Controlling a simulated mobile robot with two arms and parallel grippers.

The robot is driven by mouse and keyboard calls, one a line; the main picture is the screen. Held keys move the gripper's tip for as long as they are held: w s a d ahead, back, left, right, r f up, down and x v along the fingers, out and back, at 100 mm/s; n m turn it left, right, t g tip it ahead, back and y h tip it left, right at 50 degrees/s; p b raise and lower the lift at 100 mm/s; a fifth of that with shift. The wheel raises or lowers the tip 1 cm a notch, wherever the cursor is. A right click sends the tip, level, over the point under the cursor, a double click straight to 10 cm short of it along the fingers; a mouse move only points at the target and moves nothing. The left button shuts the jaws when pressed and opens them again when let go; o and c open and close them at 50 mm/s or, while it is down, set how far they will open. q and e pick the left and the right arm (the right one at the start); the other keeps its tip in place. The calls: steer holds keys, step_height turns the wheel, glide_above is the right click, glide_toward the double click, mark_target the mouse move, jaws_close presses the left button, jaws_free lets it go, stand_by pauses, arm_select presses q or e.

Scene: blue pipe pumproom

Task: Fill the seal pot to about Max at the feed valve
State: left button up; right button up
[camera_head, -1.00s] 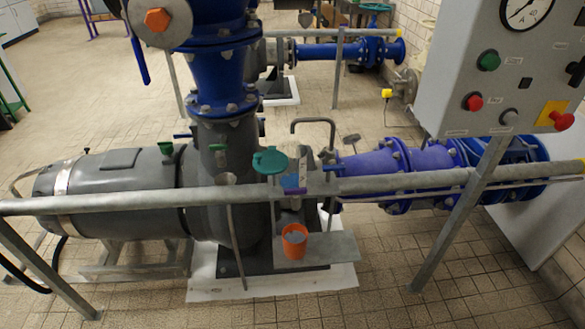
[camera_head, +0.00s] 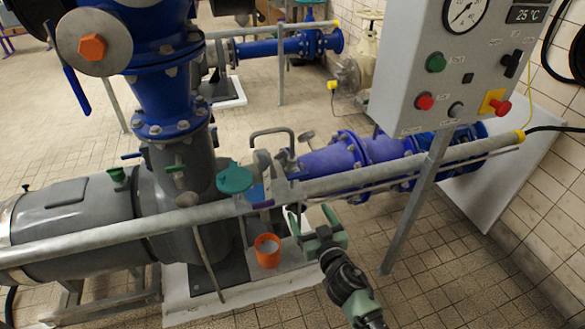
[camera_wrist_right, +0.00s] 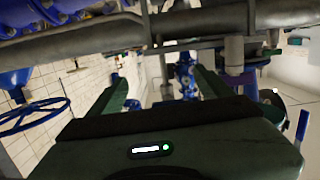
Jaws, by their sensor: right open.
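A teal round handwheel (camera_head: 235,179) sits above the grey rail, left of my right gripper. I cannot tell whether it is the feed valve. A small blue part (camera_head: 256,194) shows beside it, and no Max mark can be read. My left gripper is not in view.
The grey rail (camera_head: 340,184) crosses in front of the pump (camera_head: 85,210) and blue pipe (camera_head: 330,163). A grey control box (camera_head: 450,75) on a slanted post (camera_head: 415,205) stands to the right. The tiled floor (camera_head: 450,290) at lower right is clear.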

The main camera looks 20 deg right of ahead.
steer(key=t, duration=0.2)
glide_toward(299, 177)
steer(key=w, duration=1)
steer(key=shift+w+a+r, duration=0.2)
steer(key=shift+w+r, duration=0.1)
steer(key=shift+w, duration=0.1)
steer(key=c, duration=1.4)
